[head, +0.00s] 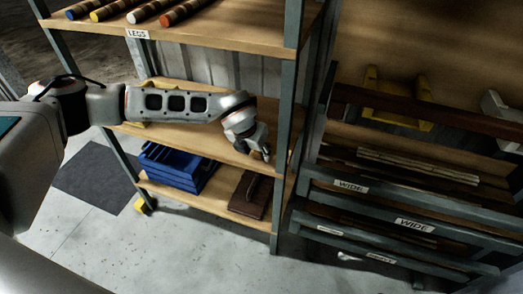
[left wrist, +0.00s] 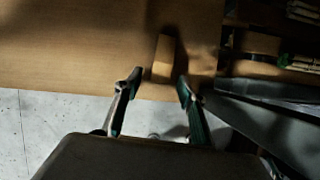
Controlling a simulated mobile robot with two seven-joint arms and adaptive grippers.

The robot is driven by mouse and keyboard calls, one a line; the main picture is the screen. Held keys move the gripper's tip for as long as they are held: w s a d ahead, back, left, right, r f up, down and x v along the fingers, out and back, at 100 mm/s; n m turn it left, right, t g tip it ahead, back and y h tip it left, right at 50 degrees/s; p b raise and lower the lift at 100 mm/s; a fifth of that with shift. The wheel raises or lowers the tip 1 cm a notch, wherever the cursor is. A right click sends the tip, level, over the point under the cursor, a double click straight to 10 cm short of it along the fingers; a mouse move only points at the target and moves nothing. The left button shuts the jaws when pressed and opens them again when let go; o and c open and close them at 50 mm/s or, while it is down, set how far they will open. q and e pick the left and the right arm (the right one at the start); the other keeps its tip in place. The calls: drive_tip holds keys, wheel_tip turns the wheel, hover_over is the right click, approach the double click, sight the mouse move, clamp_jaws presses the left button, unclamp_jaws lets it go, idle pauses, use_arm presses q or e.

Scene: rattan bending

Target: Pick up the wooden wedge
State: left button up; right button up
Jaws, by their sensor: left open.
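The wooden wedge (left wrist: 164,58) is a small, light-brown block lying on the wooden shelf board (left wrist: 80,45) near its front edge in the left wrist view. My left gripper (left wrist: 159,84) is open and empty, with its two fingers apart. In that view the wedge's near end shows just beyond and between the fingertips. In the head view my left gripper (head: 259,153) is over the right end of the middle shelf (head: 190,140), beside the rack's front post. I cannot make out the wedge in the head view. My right gripper is not in view.
The grey post (head: 287,120) stands close to the gripper's right. The upper shelf (head: 225,30) holds several capped poles above my arm. Blue trays (head: 180,168) and a dark brown item (head: 251,195) sit below. A rack (head: 420,200) labelled WIDE stands at right.

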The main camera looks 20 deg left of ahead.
use_arm(q)
drive_tip(key=c, duration=1)
drive_tip(key=shift+r, duration=0.1)
